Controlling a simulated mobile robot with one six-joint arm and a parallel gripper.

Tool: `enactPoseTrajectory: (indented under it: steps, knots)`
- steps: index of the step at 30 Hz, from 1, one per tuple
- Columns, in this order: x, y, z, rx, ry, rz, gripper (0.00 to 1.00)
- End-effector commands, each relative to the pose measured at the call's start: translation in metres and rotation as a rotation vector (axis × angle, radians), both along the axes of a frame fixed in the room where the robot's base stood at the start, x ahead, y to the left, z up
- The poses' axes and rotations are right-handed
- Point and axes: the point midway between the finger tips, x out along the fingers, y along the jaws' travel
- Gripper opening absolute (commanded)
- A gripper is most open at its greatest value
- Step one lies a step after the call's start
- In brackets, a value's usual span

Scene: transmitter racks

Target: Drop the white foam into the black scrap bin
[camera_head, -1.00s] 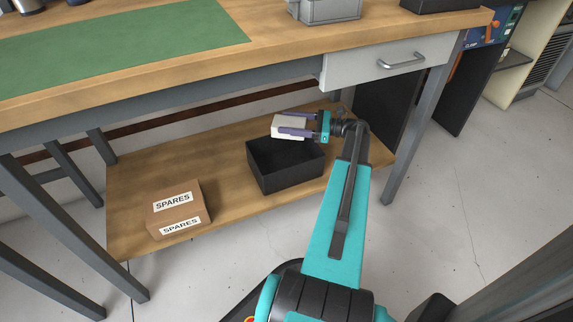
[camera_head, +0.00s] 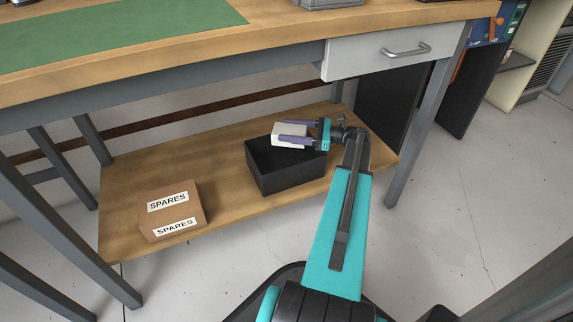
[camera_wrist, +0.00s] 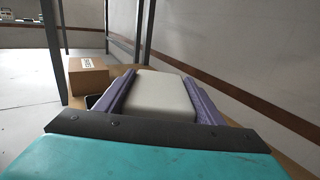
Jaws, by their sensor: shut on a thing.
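The white foam (camera_head: 288,134) is a pale block between the purple fingers of my gripper (camera_head: 291,136). My gripper is shut on it. In the wrist view the foam (camera_wrist: 160,97) fills the space between both fingers. The black scrap bin (camera_head: 286,176) is an open box on the lower wooden shelf. In the head view the foam and fingers overlap the bin's back rim and appear above its opening. Most of the bin is hidden in the wrist view; only a small dark part shows left of the fingers.
A brown SPARES box (camera_head: 172,210) sits on the lower shelf (camera_head: 130,180), left of the bin. The workbench top (camera_head: 290,50) and a drawer (camera_head: 390,52) are above the shelf. Grey table legs stand at both ends. Shelf between box and bin is bare.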

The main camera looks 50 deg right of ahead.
Motion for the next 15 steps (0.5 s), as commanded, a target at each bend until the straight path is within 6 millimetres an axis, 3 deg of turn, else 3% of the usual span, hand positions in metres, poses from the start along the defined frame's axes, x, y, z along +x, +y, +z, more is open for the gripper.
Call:
enactPoseTrajectory:
  steps: [7, 8, 9, 11, 15]
  knots:
    - [-0.0003, -0.0003, 0.0003, 0.0, 0.0, -0.001, 0.41]
    - [-0.0003, -0.0003, 0.0002, 0.0, 0.0, -0.001, 0.67]
    - [-0.0003, -0.0003, 0.0002, 0.0, 0.0, -0.001, 0.74]
    - [-0.0004, -0.0004, 0.0002, 0.0, 0.0, -0.001, 0.84]
    - [-0.0004, -0.0004, 0.0001, 0.0, 0.0, -0.001, 0.84]
